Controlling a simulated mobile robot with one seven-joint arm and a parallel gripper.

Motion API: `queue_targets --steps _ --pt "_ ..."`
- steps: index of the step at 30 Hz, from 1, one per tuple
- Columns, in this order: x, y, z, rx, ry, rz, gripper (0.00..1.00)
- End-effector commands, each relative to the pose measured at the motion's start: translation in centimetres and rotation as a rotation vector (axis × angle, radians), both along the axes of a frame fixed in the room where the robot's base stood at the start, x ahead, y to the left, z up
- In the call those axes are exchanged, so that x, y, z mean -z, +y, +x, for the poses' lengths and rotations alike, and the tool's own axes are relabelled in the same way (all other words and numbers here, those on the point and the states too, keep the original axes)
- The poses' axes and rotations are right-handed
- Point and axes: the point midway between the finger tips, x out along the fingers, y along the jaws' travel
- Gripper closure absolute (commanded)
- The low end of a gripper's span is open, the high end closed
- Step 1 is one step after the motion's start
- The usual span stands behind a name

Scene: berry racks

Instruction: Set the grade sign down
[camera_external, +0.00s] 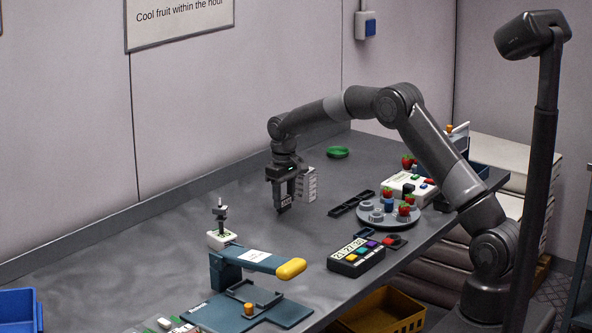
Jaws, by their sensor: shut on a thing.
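My gripper (285,203) points straight down over the back middle of the grey table. It is shut on a small dark piece with pale marks, which I take to be the grade sign (285,205). The fingers hide most of the sign, and its lettering is too small to read. The sign is at or just above the table (170,262); I cannot tell whether it touches. A white block with dark lines (308,185) stands just right of my gripper.
Right of my gripper lie a black slotted rack (351,203), a round grey tray (374,217) with strawberries, and a dark box with coloured buttons (356,257). A blue press with a yellow-ended handle (262,262) stands in front. A green dish (338,152) lies behind.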

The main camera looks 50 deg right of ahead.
Motion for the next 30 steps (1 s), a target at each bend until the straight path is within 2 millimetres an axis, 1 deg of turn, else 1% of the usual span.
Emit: queue_targets --steps 4,5,12,19,23,26,30 --pt "0.3 0.0 0.0 0.000 0.001 0.000 0.77" --pt "0.3 0.0 0.0 0.000 0.000 0.000 0.54" --pt "0.3 0.0 0.0 0.000 0.000 0.000 0.34" --pt "0.2 0.0 0.0 0.000 0.000 0.000 0.34" --pt "-0.6 0.0 0.0 0.000 -0.002 0.000 0.34" --pt "-2.1 0.0 0.1 0.000 -0.002 0.000 0.34" --pt "-5.2 0.0 0.1 0.000 -0.004 0.000 0.34"
